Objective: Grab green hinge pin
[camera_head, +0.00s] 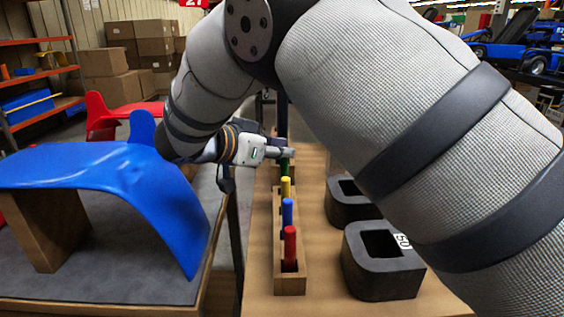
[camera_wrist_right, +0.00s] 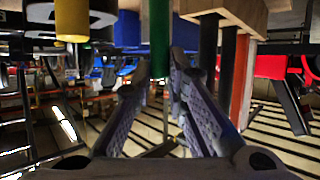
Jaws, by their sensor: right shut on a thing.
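The green hinge pin (camera_head: 286,167) stands upright in the far part of a narrow wooden holder (camera_head: 290,284), beyond the other pins. My right gripper (camera_head: 286,153) is at its top, its fingers closed on the pin. The right wrist view shows the green pin (camera_wrist_right: 159,38) between the two fingers of the gripper (camera_wrist_right: 160,66). The fingers and arm partly hide the pin in the head view, so I cannot tell whether it still sits fully in the holder. My left gripper is in neither view.
Yellow (camera_head: 286,188), blue (camera_head: 287,212) and red (camera_head: 290,245) pins stand in a row nearer in the holder. Black hollow blocks (camera_head: 382,275) sit to its right on the wooden table (camera_head: 259,245). A blue curved panel (camera_head: 150,190) is on the left stand.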

